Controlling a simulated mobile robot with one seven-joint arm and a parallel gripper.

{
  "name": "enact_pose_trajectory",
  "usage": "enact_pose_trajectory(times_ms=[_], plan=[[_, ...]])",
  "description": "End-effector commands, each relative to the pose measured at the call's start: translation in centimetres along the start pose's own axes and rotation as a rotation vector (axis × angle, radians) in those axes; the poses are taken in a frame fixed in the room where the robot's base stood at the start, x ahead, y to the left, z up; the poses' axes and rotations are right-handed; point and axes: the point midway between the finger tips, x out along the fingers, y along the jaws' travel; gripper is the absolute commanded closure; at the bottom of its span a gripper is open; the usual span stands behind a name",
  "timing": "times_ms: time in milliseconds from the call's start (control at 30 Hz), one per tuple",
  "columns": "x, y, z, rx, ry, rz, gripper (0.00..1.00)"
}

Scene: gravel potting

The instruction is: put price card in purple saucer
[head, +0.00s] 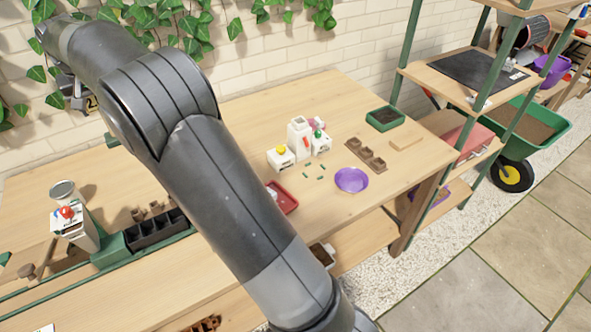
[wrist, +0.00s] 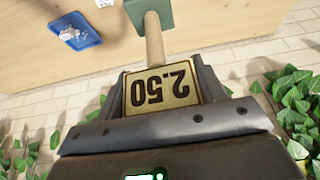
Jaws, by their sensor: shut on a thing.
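The price card (wrist: 162,83) is a yellowish plate with dark "2.50", upside down in the wrist view. My gripper (wrist: 163,90) is shut on it, with a dark finger at each side. A wooden stick (wrist: 154,40) runs from the card's edge to a green square piece (wrist: 151,14); I cannot tell if they are joined to the card. In the head view the card (head: 92,103) shows partly at the upper left, beside the ivy wall, mostly hidden by my arm. The purple saucer (head: 351,181) lies on the bench's right part, far from my gripper, and looks empty.
Near the saucer are a brown seedling strip (head: 366,154), white bottle (head: 299,138), small white boxes, green bits and a red tray (head: 284,197). A green tray (head: 384,118) stands behind. A black planter (head: 156,231) is at left. A blue tray (wrist: 76,29) shows in the wrist view.

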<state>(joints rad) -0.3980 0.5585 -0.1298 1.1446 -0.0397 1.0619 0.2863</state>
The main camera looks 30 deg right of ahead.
Motion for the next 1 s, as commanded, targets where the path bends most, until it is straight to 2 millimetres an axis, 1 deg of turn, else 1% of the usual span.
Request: enact_pose_trajectory(times_ms=[33,100,267,367,400,467,500,567,600,667,700,767,800,867,900,967,1000], plan=[[-0.8,0.0,-0.4,0.0,0.003,-0.001,0.81],[-1.7,0.3,-0.8,0.006,0.002,0.003,0.81],[-1.6,3.9,-0.5,0.094,0.0,0.041,0.81],[-1.8,6.5,-0.4,0.159,0.0,0.067,0.81],[-1.9,7.8,-0.2,0.193,0.0,0.082,0.81],[-2.0,9.9,0.0,0.245,0.0,0.104,0.81],[-2.2,11.6,0.2,0.288,0.0,0.122,0.81],[-2.5,14.3,0.7,0.357,0.0,0.15,0.81],[-2.7,16.2,1.1,0.408,0.0,0.171,0.81],[-3.2,19.3,1.8,0.49,0.0,0.205,0.81],[-3.5,21.4,2.4,0.547,0.0,0.228,0.81],[-4.1,24.6,3.4,0.633,0.001,0.264,0.81],[-4.5,26.6,4.1,0.69,0.0,0.288,0.81],[-5.1,29.6,5.4,0.776,0.0,0.323,0.81],[-5.6,31.5,6.3,0.834,0.0,0.347,0.81],[-6.3,34.4,7.8,0.921,-0.001,0.383,0.81],[-6.9,36.3,8.8,0.979,0.001,0.407,0.81]])
